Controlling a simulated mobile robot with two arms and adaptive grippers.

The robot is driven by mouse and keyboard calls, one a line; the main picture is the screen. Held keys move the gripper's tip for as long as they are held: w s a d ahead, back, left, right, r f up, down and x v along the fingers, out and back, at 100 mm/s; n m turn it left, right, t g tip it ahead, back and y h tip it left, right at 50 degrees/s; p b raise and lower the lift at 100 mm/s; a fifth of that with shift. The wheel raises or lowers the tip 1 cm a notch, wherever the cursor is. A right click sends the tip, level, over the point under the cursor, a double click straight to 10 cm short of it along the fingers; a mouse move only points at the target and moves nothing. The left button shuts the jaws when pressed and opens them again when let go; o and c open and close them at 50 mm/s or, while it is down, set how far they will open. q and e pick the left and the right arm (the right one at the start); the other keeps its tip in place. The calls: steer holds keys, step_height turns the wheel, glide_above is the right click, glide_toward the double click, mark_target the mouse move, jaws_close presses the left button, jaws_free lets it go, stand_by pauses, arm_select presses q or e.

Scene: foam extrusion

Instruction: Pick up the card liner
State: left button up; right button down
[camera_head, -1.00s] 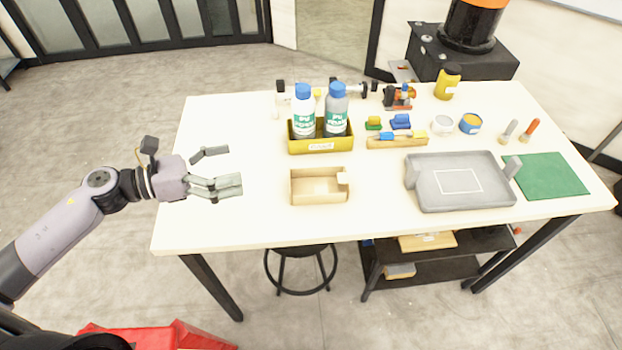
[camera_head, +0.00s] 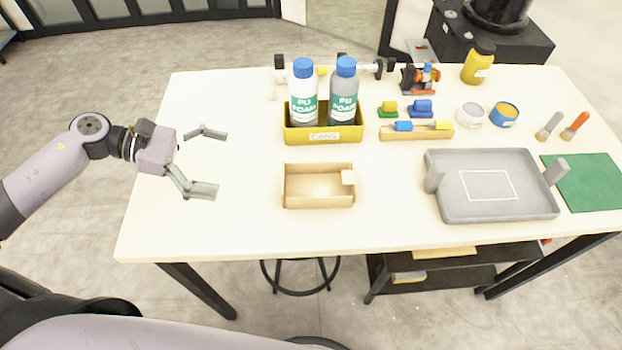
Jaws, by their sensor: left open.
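The card liner (camera_head: 318,200) looks like a small open tan card box, lying on the white table near its front, left of the middle. A small pale block or tab shows at its right wall. My left gripper (camera_head: 212,162) is open and empty over the left part of the table, to the left of the liner and apart from it. Its two fingers are spread and point right. My right gripper is not in view.
A yellow bin (camera_head: 322,136) with two foam bottles (camera_head: 343,95) stands behind the liner. A grey tray (camera_head: 490,208) lies to the right, with a green mat (camera_head: 588,180) beyond. The white table (camera_head: 250,225) is clear between gripper and liner.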

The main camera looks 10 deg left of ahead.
arm_select(q)
steer(key=f, duration=0.1)
steer(key=p, duration=0.4)
glide_toward(304, 190)
steer(key=d, duration=0.1)
steer(key=d+r, duration=0.1)
steer(key=w+d+r, duration=0.1)
steer(key=d, duration=0.1)
steer(key=shift+w+d+r, duration=0.1)
steer(key=shift+d+r, duration=0.05)
steer(key=shift+r, duration=0.05)
steer(key=p+x, duration=0.3)
steer(key=x, duration=0.1)
steer(key=shift+w+d+f, duration=0.15)
steer(key=shift+d+f, duration=0.05)
steer(key=shift+d, duration=0.1)
steer(key=shift+d+f, duration=0.25)
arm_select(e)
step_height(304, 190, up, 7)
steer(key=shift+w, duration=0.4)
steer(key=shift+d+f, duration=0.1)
arm_select(q)
steer(key=c, duration=1.2)
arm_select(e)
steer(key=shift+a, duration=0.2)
